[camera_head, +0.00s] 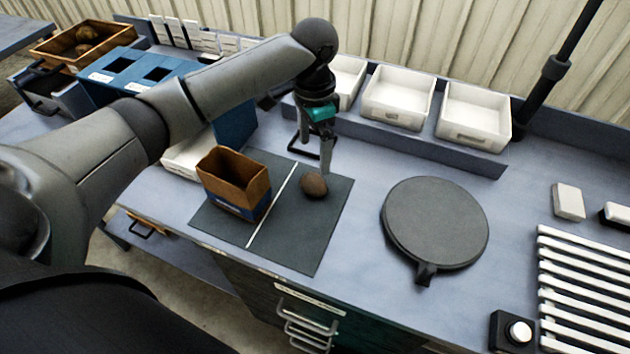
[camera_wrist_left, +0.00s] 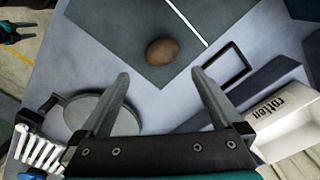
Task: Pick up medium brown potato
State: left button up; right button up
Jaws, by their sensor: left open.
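A brown potato (camera_head: 314,186) lies on the dark grey mat (camera_head: 318,235), to the right of its white line. It also shows in the left wrist view (camera_wrist_left: 162,51), beyond the fingertips. My left gripper (camera_head: 326,165) points down just above and behind the potato, apart from it. In the left wrist view its two fingers (camera_wrist_left: 160,80) are spread wide with nothing between them. In the left wrist view a gripper (camera_wrist_left: 12,32) with teal parts shows at the upper left corner, too small to tell its jaws; it appears to be my right one.
An open brown box (camera_head: 234,182) stands on the mat left of the potato. A round dark plate (camera_head: 435,222) lies to the right. White bins (camera_head: 398,97) line the back, one marked "rotten" (camera_wrist_left: 282,112). A wooden crate (camera_head: 84,42) with potatoes is far left.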

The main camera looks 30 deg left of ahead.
pick_arm(q)
send_over(313, 179)
jog(key=f, duration=0.5)
jog(key=shift+s+d, duration=0.1)
jog(key=shift+d, duration=0.15)
jog(key=shift+f+b, duration=0.3)
jog(key=shift+f, duration=0.05)
jog(key=f, duration=0.5)
jog(key=shift+a+b, duration=0.2)
jog(key=shift+b, duration=0.15)
pick_arm(e)
jog(key=shift+w+f, duration=0.45)
jog(key=shift+f, duration=0.2)
pick_arm(q)
jog(key=shift+c, duration=0.2)
jog(key=c, duration=1.2)
pick_arm(e)
jog(key=shift+s, duration=0.15)
